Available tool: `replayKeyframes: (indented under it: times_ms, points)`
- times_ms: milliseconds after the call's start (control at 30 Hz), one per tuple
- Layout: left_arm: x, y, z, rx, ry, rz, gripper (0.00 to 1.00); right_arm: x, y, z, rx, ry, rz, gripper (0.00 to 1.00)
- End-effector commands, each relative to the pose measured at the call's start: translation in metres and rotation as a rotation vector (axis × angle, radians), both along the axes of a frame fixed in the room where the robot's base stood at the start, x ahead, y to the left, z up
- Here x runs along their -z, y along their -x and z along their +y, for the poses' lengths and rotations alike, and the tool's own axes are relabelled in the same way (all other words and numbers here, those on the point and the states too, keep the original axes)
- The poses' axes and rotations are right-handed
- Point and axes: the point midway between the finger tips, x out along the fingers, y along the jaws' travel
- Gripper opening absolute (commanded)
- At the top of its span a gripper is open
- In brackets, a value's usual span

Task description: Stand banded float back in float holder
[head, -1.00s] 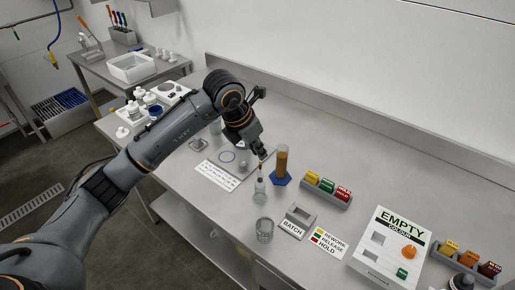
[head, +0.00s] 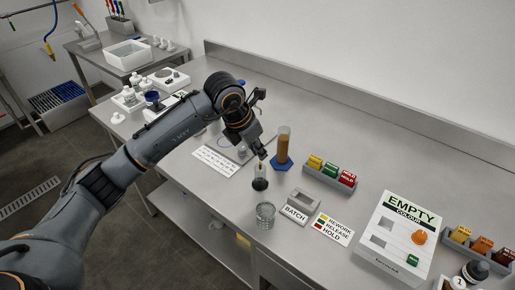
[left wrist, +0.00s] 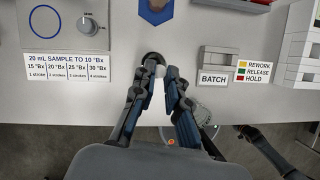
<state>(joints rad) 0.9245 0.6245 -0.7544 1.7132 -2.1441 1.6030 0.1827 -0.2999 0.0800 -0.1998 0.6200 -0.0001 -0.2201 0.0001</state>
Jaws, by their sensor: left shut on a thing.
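My left gripper (head: 262,156) is shut on the upper end of a slim upright float (head: 261,170), above the front part of the steel bench. In the left wrist view, the gripper (left wrist: 159,78) points down with a pale piece between its fingertips. A dark round base (head: 260,184), apparently the float holder, shows directly below the float; it also shows in the wrist view (left wrist: 154,58) just beyond the fingertips. I cannot tell whether the float's lower end is inside it. The float's bands are too small to make out.
A tall cylinder of brown liquid on a blue base (head: 282,148) stands close behind. A glass beaker (head: 265,216) is near the front edge, beside the grey BATCH block (head: 300,202). A rack of coloured tags (head: 330,177) and an EMPTY board (head: 392,240) are rightward.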

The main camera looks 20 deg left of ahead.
Motion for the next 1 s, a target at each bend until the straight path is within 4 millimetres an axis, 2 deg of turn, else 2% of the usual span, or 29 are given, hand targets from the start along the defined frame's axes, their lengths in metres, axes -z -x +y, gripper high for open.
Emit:
replayKeyframes:
  times_ms: [367, 400, 500, 533, 833, 1000]
  points:
    - [0.003, 0.0, 0.0, 0.0, 0.0, 0.0, 0.0, 0.002, -0.001, 0.001, 0.0, -0.001, -0.001, 0.0]
    - [0.003, 0.0, 0.0, 0.0, 0.0, 0.0, 0.17, 0.002, -0.001, 0.001, 0.0, -0.001, -0.001, 0.0]
    - [0.003, 0.0, 0.0, 0.0, 0.0, 0.0, 0.38, 0.002, -0.001, 0.001, 0.0, -0.001, -0.001, 0.0]
    - [0.003, 0.0, 0.0, 0.0, 0.0, 0.0, 0.4, 0.002, -0.001, 0.001, 0.0, -0.001, -0.001, 0.0]
    - [0.001, 0.0, 0.0, 0.0, 0.0, 0.0, 0.4, 0.002, -0.001, 0.0, -0.001, 0.0, -0.001, 0.0]
    - [-0.017, 0.005, 0.004, -0.001, 0.0, -0.004, 0.4, 0.002, 0.0, 0.0, -0.001, 0.0, -0.001, 0.0]
